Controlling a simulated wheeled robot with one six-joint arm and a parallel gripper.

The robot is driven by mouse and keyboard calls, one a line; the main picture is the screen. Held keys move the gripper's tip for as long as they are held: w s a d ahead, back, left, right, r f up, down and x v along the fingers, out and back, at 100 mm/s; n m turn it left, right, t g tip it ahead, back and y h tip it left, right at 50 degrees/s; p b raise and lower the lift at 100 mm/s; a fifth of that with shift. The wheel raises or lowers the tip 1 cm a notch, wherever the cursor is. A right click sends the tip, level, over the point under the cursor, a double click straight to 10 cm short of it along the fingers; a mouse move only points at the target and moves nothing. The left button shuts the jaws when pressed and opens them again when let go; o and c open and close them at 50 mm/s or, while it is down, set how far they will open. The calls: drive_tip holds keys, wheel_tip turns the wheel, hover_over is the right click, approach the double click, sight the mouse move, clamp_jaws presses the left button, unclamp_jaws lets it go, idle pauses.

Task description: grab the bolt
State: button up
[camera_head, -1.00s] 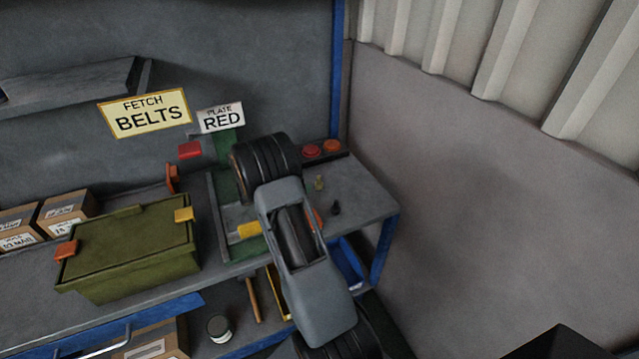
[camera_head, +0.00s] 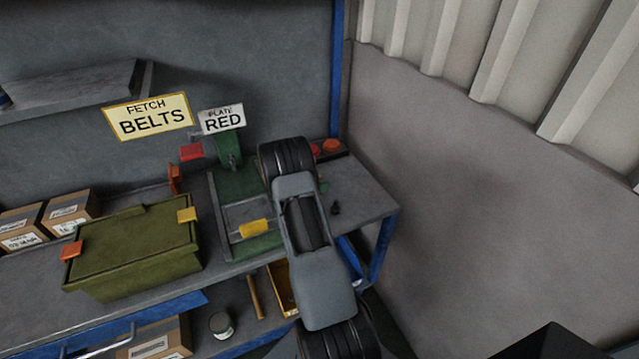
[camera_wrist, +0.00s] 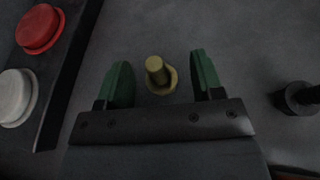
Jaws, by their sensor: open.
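A brass bolt (camera_wrist: 157,74) stands upright on the grey bench top, its shaft end toward the wrist camera and a wider ring at its base. My gripper (camera_wrist: 160,62) is open, with one green finger on each side of the bolt and a gap on both sides. In the head view my arm hides the brass bolt, and only a bit of green finger shows. A dark bolt-like piece (camera_wrist: 300,98) stands to the right in the wrist view, outside the fingers; it also shows in the head view (camera_head: 335,208).
A black button box with a red button (camera_wrist: 40,28) and a pale button (camera_wrist: 15,97) lies left in the wrist view. In the head view a green press (camera_head: 228,160) and an olive crate (camera_head: 135,250) stand left of my arm. The bench's right edge is close.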

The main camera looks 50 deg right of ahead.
drive_tip(key=shift+c, duration=0.4)
drive_tip(key=c, duration=0.9)
drive_tip(key=shift+c, duration=0.3)
drive_tip(key=shift+r, duration=0.15)
